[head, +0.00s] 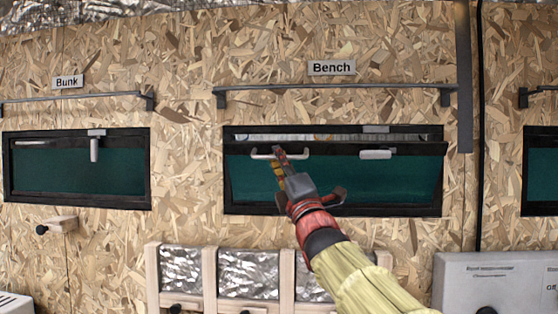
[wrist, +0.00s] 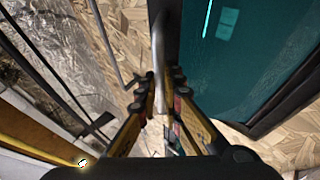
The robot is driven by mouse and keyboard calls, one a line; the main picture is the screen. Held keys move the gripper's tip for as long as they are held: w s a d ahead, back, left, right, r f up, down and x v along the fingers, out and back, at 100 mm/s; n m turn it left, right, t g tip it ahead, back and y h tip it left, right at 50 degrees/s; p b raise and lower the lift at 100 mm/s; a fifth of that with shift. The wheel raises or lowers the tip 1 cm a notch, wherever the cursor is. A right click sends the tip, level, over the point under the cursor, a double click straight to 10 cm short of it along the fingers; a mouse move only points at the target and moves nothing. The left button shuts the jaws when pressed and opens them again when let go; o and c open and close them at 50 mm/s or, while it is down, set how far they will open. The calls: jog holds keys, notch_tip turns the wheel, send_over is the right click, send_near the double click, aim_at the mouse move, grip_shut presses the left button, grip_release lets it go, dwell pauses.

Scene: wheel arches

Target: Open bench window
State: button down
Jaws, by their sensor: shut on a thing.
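The bench window (head: 400,180) is a dark-framed teal pane under the "Bench" sign (head: 331,68). Its top edge is tilted out from the frame, and a bright gap shows along the top. A white bar handle (head: 298,153) is on its upper left, and a white latch (head: 376,154) lies level on its upper right. My gripper (head: 279,155) is at the left part of the handle. In the wrist view, the fingers (wrist: 160,98) are shut on the handle (wrist: 158,60), with the teal pane (wrist: 225,60) to the right.
A rail (head: 335,87) runs above the bench window. The bunk window (head: 78,170) at the left is closed, its latch (head: 94,150) hanging down. Foil-faced panels (head: 248,272) in wooden frames are below, and a grey box (head: 490,275) is at lower right.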

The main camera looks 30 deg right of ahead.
jog(key=c, duration=2.2)
grip_release()
jog(key=shift+s+f, duration=0.1)
jog(key=v, duration=1.1)
jog(key=shift+s+f, duration=0.25)
jog(key=shift+s, duration=0.05)
